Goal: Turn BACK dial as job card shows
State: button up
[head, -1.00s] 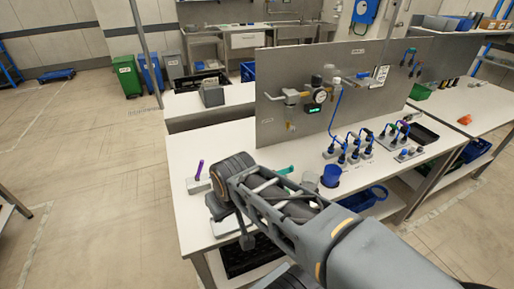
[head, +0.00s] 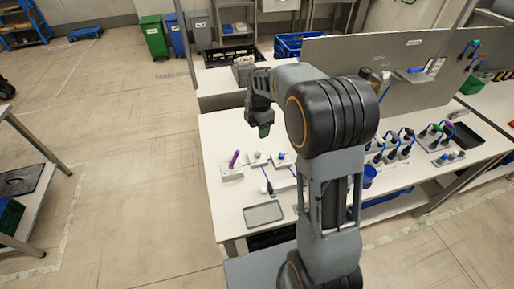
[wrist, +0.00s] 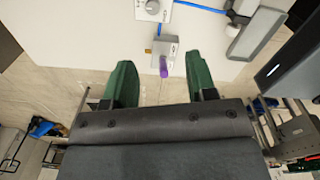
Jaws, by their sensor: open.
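A white box with a round dial (wrist: 152,6) shows at the top edge of the wrist view, partly cut off. In the head view, two small boxes with knobs stand on the bench: one with a pale knob (head: 257,159) and one with a blue top (head: 282,157). I cannot tell which one is the BACK dial. A small white card (head: 436,66) is on the grey panel, too small to read. My gripper (wrist: 160,62) is open and empty, green fingers apart, above the bench's left end. It also shows in the head view (head: 263,130), pointing down.
A grey block with a purple handle (wrist: 164,66) lies between and beyond my fingertips. A grey tray (head: 263,214) lies at the bench's front left. A blue cup (head: 369,176) and several cabled plugs stand to the right.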

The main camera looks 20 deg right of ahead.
aim_at(257, 153)
jog(key=f+p, duration=0.1)
jog(key=f, duration=0.4)
jog(key=w+f+n+p, duration=0.1)
jog(key=f, duration=0.4)
jog(key=f+n, duration=0.1)
jog(key=f, duration=0.4)
jog(key=shift+w+p, duration=0.35)
jog(key=shift+p, duration=0.05)
jog(key=c, duration=0.9)
